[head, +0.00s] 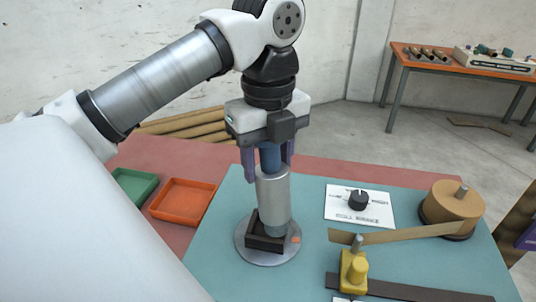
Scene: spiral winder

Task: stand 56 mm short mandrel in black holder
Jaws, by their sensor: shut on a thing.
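A silver mandrel (273,190) stands about upright in the head view, with a narrower blue-grey top (269,157). My gripper (268,160) points down from above, its purple fingers shut on the mandrel's blue top. The mandrel's lower end is at a black square holder (262,243) on a round grey plate (268,256). The mandrel hides part of the holder's rim, and I cannot tell whether its foot is inside or just in front of the opening.
A yellow post (353,272), a brown strip (400,235), a cardboard roll (452,208) and a dial panel (358,206) occupy the right of the teal table (216,243). Orange (183,200) and green (133,186) trays lie left. A second table (480,64) stands behind.

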